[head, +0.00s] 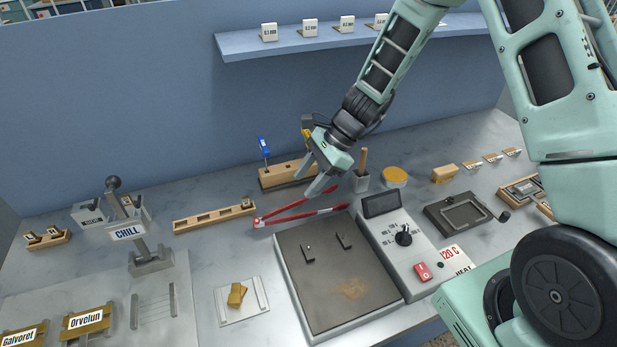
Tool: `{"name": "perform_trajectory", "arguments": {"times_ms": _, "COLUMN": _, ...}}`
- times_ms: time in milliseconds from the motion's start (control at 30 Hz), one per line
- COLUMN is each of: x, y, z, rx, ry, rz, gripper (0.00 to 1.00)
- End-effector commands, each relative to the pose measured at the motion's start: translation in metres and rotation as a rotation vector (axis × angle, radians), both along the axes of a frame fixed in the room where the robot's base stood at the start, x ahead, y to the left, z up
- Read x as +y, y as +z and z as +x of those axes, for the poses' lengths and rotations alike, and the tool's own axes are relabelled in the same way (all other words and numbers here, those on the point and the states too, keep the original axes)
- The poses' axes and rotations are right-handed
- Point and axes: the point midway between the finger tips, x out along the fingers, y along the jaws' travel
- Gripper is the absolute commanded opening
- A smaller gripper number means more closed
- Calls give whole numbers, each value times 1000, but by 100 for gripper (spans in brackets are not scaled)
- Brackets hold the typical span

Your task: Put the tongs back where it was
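The tongs (290,216), red and silver, lie spread in a V on the grey counter behind the hot plate. Their joined end points left and their two arms run right. My gripper (309,180) is above and just behind the tongs, pointing down. Its two fingers are apart with nothing visible between them. The nearer fingertip overlaps the rear arm of the tongs in the picture; I cannot tell whether it touches. A wooden rack (271,179) holding a blue-handled tool (264,148) stands behind, partly hidden by my gripper.
The hot plate (345,312) and its control box (395,256) are in front. A slotted wooden strip (190,222) and the CHILL press (150,260) are left. A blue shelf (300,48) hangs above.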

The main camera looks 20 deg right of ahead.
Motion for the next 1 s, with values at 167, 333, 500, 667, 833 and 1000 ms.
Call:
{"name": "perform_trajectory", "arguments": {"times_ms": 167, "x": 0, "y": 4, "z": 0, "rx": -1, "ry": 1, "rz": 0, "gripper": 47}}
{"name": "perform_trajectory", "arguments": {"times_ms": 333, "x": -6, "y": 20, "z": 1, "rx": -4, "ry": -1, "rz": 0, "gripper": 47}}
{"name": "perform_trajectory", "arguments": {"times_ms": 500, "x": -29, "y": 50, "z": 2, "rx": -7, "ry": -3, "rz": -1, "gripper": 47}}
{"name": "perform_trajectory", "arguments": {"times_ms": 667, "x": -50, "y": 77, "z": 1, "rx": -5, "ry": -3, "rz": -1, "gripper": 47}}
{"name": "perform_trajectory", "arguments": {"times_ms": 833, "x": -64, "y": 98, "z": 1, "rx": -4, "ry": 0, "rz": -1, "gripper": 47}}
{"name": "perform_trajectory", "arguments": {"times_ms": 1000, "x": -65, "y": 109, "z": -4, "rx": -12, "ry": 32, "rz": -8, "gripper": 47}}
